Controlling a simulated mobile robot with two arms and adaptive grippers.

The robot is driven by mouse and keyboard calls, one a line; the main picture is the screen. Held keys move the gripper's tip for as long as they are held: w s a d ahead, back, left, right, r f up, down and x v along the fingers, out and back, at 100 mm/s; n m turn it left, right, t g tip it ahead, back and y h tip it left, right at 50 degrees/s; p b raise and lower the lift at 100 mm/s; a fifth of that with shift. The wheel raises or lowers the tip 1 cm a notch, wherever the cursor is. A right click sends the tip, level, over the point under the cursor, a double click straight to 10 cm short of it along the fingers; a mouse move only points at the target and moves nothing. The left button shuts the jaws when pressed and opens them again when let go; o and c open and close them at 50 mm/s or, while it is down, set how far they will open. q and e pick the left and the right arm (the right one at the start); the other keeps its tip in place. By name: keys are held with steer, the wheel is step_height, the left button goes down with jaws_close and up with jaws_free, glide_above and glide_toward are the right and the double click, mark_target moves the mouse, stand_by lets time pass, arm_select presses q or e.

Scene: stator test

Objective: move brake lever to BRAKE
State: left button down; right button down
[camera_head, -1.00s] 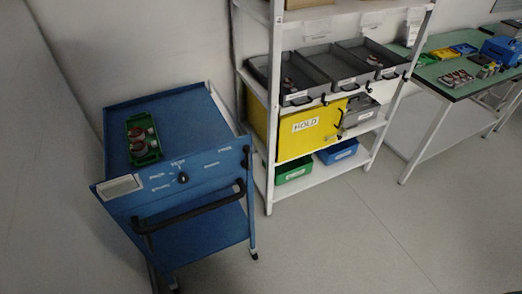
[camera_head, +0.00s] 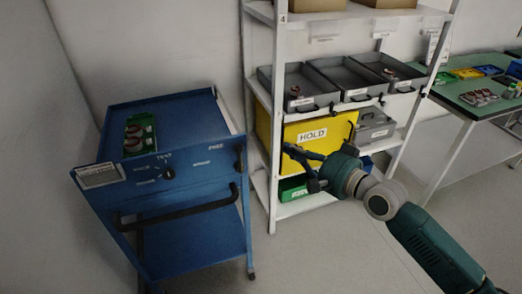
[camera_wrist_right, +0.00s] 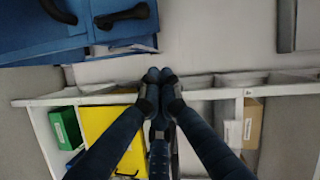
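The blue cart (camera_head: 190,145) stands at the left in the head view. Its sloped front panel has a round black knob (camera_head: 168,173) and small white labels, mostly too blurred to read. A short black lever (camera_head: 239,158), which I take as the brake lever, sits upright at the panel's right edge. My right gripper (camera_head: 289,150) is to the right of the lever, apart from it, in front of the shelf. In the wrist view its fingertips (camera_wrist_right: 160,76) meet with nothing between them. There, a black fitting (camera_wrist_right: 122,16) shows on the blue cart. My left gripper is out of view.
A black push handle (camera_head: 180,208) spans the cart's front below the panel. A green tray (camera_head: 140,135) with round parts lies on the cart. The white shelf (camera_head: 278,100) holds grey bins and a yellow HOLD bin (camera_head: 290,125). A green table (camera_head: 450,90) stands right.

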steer(key=shift+s+a+r, duration=0.15)
steer(key=shift+a+r, duration=0.15)
steer(key=shift+r, duration=0.1)
steer(key=p, duration=0.4)
glide_above(239, 158)
steer(key=d, duration=0.5)
steer(key=shift+w+a+f, duration=0.1)
steer(key=shift+w+f, duration=0.05)
steer(key=shift+f, duration=0.45)
steer(key=shift+w+a+f, duration=0.1)
steer(key=shift+f, duration=0.65)
